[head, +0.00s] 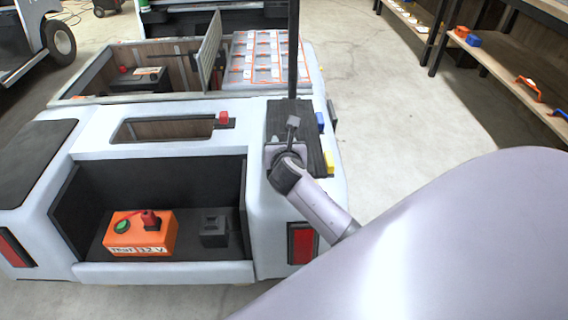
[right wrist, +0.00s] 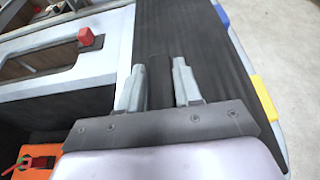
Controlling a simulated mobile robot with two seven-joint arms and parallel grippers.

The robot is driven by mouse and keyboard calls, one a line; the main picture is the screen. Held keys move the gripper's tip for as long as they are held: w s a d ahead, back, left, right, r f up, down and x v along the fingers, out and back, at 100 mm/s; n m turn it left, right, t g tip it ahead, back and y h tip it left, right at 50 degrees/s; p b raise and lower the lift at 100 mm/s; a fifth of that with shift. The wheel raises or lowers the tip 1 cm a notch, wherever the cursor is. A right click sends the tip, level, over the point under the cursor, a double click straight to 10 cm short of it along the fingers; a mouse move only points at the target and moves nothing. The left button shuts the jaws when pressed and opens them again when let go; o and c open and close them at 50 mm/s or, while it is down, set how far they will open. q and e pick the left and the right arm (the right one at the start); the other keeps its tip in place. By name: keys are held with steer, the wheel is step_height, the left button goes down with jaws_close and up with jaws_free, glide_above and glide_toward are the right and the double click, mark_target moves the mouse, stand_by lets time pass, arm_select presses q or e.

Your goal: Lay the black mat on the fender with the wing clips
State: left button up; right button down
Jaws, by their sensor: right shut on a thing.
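The black mat (head: 313,148) lies over the top of the cart's right fender (head: 262,190) and looks flat. It also shows in the right wrist view (right wrist: 208,50). A blue clip (head: 320,121) and a yellow clip (head: 329,163) sit along the mat's right edge. In the right wrist view, the yellow clip (right wrist: 264,93) is at that edge too. My right gripper (head: 292,128) is over the mat. Its fingers (right wrist: 160,70) are shut on a dark strip of the mat near its left side. My left gripper is not in view.
A dark post (head: 293,50) rises just behind the mat. A red block (head: 223,118) sits by the cart's cutout. An orange battery box (head: 142,235) stands in the open bay. Another dark pad (head: 35,165) covers the left fender. Floor is clear right of the cart; shelves (head: 500,70) stand beyond.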

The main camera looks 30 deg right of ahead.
steer(key=shift+f, duration=0.6)
step_height(320, 180, down, 4)
steer(key=shift+f+b, duration=0.15)
steer(key=shift+b, duration=0.95)
steer(key=c, duration=0.8)
jaws_free()
steer(key=shift+s, duration=0.15)
